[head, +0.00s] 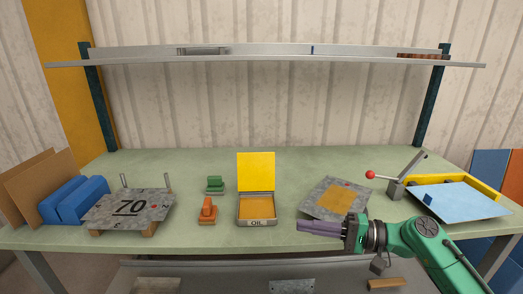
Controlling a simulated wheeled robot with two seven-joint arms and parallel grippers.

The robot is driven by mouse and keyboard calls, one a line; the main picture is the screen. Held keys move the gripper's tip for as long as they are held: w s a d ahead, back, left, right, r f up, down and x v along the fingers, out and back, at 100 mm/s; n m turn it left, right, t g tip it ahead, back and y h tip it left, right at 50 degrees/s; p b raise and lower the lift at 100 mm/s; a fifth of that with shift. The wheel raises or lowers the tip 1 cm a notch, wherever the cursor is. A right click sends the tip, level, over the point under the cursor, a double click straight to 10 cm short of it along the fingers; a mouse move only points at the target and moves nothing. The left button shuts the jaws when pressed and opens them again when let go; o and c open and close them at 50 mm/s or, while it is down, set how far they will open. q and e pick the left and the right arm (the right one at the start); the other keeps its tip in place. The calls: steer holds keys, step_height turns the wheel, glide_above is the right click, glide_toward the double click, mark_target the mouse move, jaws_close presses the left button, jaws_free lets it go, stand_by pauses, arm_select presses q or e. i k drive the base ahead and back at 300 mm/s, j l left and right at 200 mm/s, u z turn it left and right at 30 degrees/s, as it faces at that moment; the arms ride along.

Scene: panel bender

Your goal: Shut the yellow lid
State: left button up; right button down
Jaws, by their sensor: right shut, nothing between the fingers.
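The yellow lid (256,171) stands upright, open, at the back edge of a shallow box labelled OIL (257,223). The box sits near the middle of the bench, and its inside shows orange-yellow. My right gripper (300,227) is shut and empty, its fingers pointing left. In the picture it lies to the right of the box and a little lower, near the bench's front edge, apart from the lid. My left gripper is not in view.
Green (215,184) and orange (207,210) stamp-like pieces stand left of the box. A grey plate with an orange patch (335,196) lies right, behind my gripper. A red-knobbed lever (371,175) and blue sheet (457,197) are farther right. A plate marked 70 (131,206) is left.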

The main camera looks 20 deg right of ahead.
mark_target(256, 171)
steer(key=i+l, duration=0.15)
steer(key=i, duration=0.25)
steer(key=i+l, duration=0.15)
steer(key=i, duration=0.25)
steer(key=i+l, duration=0.15)
steer(key=i, duration=0.25)
